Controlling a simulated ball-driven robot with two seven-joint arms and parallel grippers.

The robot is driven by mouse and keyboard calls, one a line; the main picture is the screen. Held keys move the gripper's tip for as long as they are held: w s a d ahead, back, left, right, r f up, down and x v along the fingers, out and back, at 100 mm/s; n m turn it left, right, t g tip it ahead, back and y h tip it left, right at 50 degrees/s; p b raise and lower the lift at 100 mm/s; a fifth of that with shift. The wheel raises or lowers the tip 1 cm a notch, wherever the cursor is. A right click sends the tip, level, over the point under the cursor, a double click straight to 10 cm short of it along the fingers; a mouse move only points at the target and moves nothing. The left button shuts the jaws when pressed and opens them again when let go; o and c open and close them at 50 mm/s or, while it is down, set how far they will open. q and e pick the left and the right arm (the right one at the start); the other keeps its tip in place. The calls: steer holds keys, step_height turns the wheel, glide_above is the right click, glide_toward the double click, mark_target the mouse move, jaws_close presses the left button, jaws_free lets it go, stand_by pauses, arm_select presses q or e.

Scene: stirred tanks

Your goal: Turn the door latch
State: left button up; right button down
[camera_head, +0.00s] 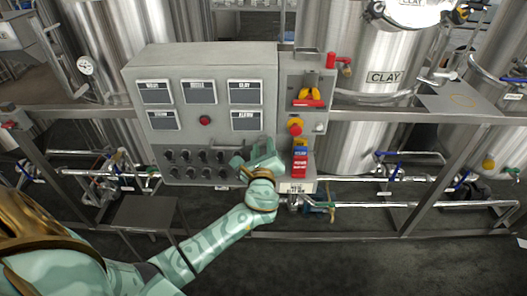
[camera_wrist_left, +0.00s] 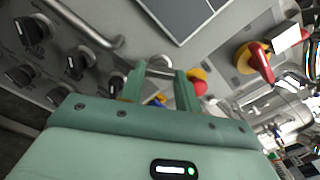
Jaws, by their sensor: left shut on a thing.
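The grey control cabinet (camera_head: 211,120) stands in the middle of the head view, its door closed flush. My left gripper (camera_head: 262,158) is at the lower right of the door, close to its right edge. In the left wrist view the two green fingers (camera_wrist_left: 160,88) are closed about a small grey metal piece (camera_wrist_left: 160,68), which looks like the door latch. Most of it is hidden between the fingers, and its angle cannot be told. My right gripper is in neither view.
Several black knobs (camera_wrist_left: 33,30) and a bar handle (camera_wrist_left: 85,25) lie left of the gripper. Steel tanks (camera_head: 365,130) and pipes surround the cabinet.

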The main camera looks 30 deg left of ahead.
arm_select(q)
steer(key=n+b, duration=0.5)
steer(key=n, duration=0.6)
steer(key=shift+f, duration=0.1)
steer(key=shift+n, duration=0.3)
stand_by(0.3)
steer(key=o, duration=1)
